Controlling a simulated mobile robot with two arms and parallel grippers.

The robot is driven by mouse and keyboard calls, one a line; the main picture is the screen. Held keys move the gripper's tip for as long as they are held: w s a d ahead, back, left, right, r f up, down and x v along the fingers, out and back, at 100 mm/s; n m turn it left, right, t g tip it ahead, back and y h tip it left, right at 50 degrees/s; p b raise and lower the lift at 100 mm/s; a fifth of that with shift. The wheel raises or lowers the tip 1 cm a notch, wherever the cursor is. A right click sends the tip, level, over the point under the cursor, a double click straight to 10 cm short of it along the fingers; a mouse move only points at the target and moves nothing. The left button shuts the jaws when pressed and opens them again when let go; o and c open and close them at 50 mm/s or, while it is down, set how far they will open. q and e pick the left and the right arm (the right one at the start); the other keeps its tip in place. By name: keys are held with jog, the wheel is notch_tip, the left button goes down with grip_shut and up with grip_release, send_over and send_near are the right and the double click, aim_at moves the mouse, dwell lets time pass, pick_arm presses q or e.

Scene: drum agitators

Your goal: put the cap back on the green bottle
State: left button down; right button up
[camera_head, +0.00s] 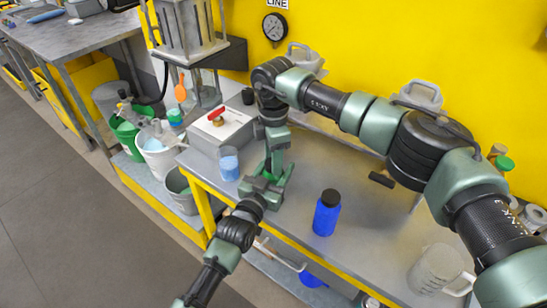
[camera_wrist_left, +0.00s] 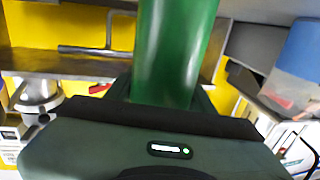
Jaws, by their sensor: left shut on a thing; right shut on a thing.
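The green bottle (camera_wrist_left: 173,50) stands tall between the jaws of my left gripper in the left wrist view; its top runs out of that picture. In the head view my left gripper (camera_head: 266,187) is shut on it above the bench's front edge, and the arms hide most of the bottle. My right gripper (camera_head: 277,160) reaches down from above, right over the left gripper and the bottle. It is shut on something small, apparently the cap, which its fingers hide. I cannot tell whether cap and bottle touch.
On the grey bench (camera_head: 290,215) stand a blue bottle (camera_head: 325,216) with a dark cap, a beaker of blue liquid (camera_head: 229,164), a grey box with a red handle (camera_head: 220,128) and a clear jug (camera_head: 436,269). Several buckets (camera_head: 158,158) stand to the left.

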jog(key=m, duration=0.9)
jog(key=shift+m, duration=0.3)
jog(key=o, duration=1.3)
jog(key=shift+r, duration=2.25)
jog(key=shift+c, duration=0.2)
